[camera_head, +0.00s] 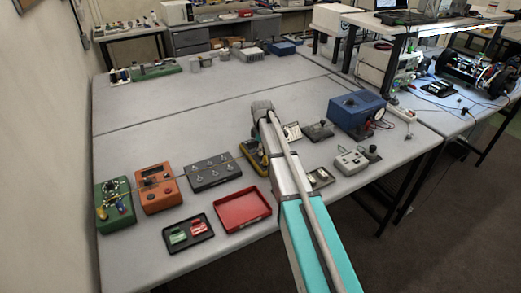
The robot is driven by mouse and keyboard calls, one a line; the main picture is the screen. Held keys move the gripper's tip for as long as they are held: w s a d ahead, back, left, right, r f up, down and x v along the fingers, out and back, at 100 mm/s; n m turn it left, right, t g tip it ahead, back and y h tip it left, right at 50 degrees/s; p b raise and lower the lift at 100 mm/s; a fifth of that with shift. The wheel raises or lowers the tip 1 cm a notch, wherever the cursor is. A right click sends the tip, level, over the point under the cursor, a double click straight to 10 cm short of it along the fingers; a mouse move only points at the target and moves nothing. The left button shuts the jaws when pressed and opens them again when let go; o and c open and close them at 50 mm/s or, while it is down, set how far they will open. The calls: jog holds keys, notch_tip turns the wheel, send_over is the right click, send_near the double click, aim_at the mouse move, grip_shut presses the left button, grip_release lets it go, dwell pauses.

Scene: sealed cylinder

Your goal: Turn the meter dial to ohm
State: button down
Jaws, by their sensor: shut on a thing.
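The meter, a yellow-edged case with a dark face (249,154), lies on the table near the middle, partly hidden behind my arm. My gripper (264,133) is down at the right part of this meter, mostly covered by my own grey wrist and arm. It is shut on the meter's dial. The fingertips, the dial's pointer and its markings are hidden or too small to read.
Left of the meter lie a grey box with several knobs (212,171), an orange device (156,187) and a green board (115,205). A red tray (243,210) and a black tray (187,246) lie in front. A blue box (357,114) stands right.

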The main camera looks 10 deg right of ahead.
jog(key=shift+s+d+m, duration=0.15)
jog(key=shift+s+m, duration=0.1)
jog(key=shift+m, duration=0.85)
jog(key=m, duration=0.5)
jog(key=shift+d, duration=0.1)
jog(key=m, duration=0.4)
jog(key=shift+m, duration=2.3)
jog(key=shift+c, duration=1.5)
grip_release()
jog(key=shift+w, duration=0.1)
